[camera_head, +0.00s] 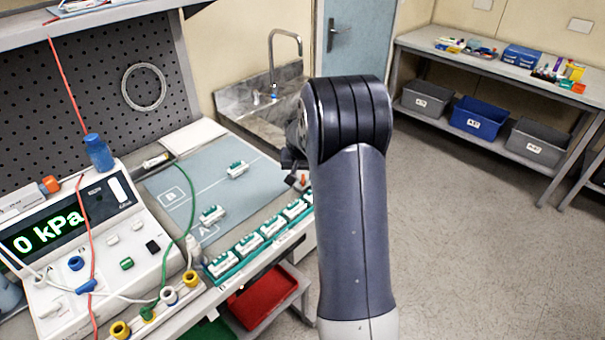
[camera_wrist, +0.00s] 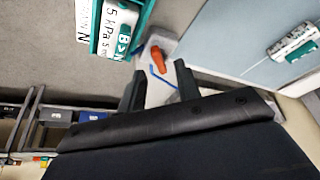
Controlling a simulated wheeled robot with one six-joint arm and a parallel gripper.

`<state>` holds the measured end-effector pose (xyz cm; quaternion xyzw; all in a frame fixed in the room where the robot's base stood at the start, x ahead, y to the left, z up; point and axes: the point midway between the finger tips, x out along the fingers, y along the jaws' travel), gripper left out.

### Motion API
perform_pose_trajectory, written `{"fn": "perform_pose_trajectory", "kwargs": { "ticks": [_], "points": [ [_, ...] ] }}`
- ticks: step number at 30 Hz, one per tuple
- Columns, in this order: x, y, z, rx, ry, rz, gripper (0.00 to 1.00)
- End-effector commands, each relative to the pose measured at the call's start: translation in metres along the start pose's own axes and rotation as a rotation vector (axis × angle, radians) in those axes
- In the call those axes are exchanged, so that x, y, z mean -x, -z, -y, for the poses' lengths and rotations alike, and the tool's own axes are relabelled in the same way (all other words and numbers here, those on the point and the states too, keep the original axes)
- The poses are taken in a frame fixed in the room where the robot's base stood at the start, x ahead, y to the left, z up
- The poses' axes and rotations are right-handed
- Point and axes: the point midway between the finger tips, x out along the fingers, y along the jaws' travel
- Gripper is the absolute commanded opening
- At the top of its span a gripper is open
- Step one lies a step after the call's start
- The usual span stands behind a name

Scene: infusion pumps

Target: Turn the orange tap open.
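The orange tap (camera_wrist: 157,60) shows in the wrist view as a small orange handle on a pale block with blue lines. It lies just beyond the gap between my fingertips. My gripper (camera_wrist: 156,76) is open, its two dark fingers apart on either side of the tap's block; whether they touch it I cannot tell. In the head view my gripper (camera_head: 291,160) is mostly hidden behind my arm at the bench's right edge. A bit of orange, likely the tap (camera_head: 304,179), shows just below it.
White-and-green modules (camera_head: 248,246) line the bench's front edge beside the tap; one shows large in the wrist view (camera_wrist: 112,28). More modules lie on the blue-grey mat (camera_head: 205,158). A pump reading 0 kPa (camera_head: 75,240) stands left. The floor at right is clear.

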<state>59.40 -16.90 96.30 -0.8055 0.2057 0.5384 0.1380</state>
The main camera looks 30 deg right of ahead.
Motion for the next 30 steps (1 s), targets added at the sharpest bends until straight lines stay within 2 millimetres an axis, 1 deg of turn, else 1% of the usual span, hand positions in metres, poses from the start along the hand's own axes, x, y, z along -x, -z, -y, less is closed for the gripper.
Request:
{"fn": "perform_pose_trajectory", "kwargs": {
  "ticks": [3,6,10,17,28,30],
  "points": [
    [-0.013,0.000,0.000,0.000,-0.001,0.002,0.32],
    [-0.019,0.001,0.000,0.000,0.000,-0.001,0.32],
    [-0.022,0.000,0.000,0.000,0.000,-0.001,0.32],
    [-0.022,0.000,0.000,0.001,0.000,-0.001,0.31],
    [-0.022,0.000,0.000,0.001,0.000,-0.001,0.01],
    [-0.022,0.000,0.000,0.001,0.000,-0.001,0.00]
  ]
}}
